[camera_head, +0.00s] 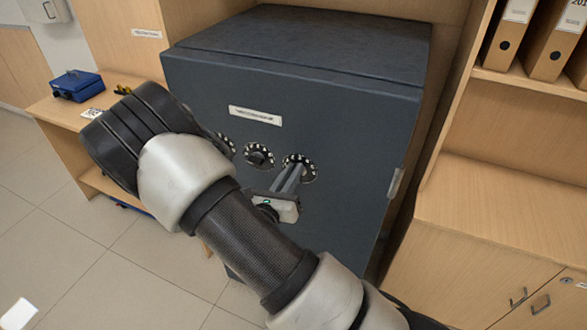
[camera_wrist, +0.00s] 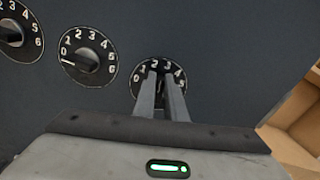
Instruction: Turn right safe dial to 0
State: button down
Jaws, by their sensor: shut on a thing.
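The dark blue-grey safe (camera_head: 290,95) has three black dials with white digits in a row on its front. The right dial (camera_head: 311,171) is between the fingers of my gripper (camera_head: 294,172). In the wrist view, my fingers (camera_wrist: 162,78) are shut on the knob of the right dial (camera_wrist: 160,63) from below. Digits 1 to 4 show along its top; the knob's pointer and lower digits are hidden by my fingers, so I cannot read its setting. The middle dial (camera_wrist: 88,57) is free, with its white mark at the left near 0.
The left dial (camera_wrist: 15,32) is cut off in the wrist view and partly behind my arm in the head view. A wooden cabinet and shelf (camera_head: 510,210) stand close on the right. A blue cash box (camera_head: 76,84) sits on the left counter.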

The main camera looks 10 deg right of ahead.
jog(key=n+p, duration=0.1)
jog(key=n, duration=0.1)
jog(key=n+p, duration=0.2)
jog(key=shift+w+a+n, duration=0.2)
jog(key=shift+a+n, duration=0.15)
jog(key=shift+n, duration=0.05)
jog(key=shift+w+a+f+n+p, duration=0.1)
jog(key=shift+f+n+p, duration=0.4)
jog(key=shift+n, duration=1.25)
jog(key=shift+w+a+f+n+p, duration=0.1)
jog(key=shift+n+p, duration=0.85)
jog(key=shift+n, duration=0.75)
jog(key=shift+a+f+n+p, duration=0.1)
jog(key=shift+f+n+p, duration=0.4)
jog(key=shift+n, duration=1.25)
jog(key=shift+r, duration=0.2)
jog(key=c, duration=1.8)
grip_release()
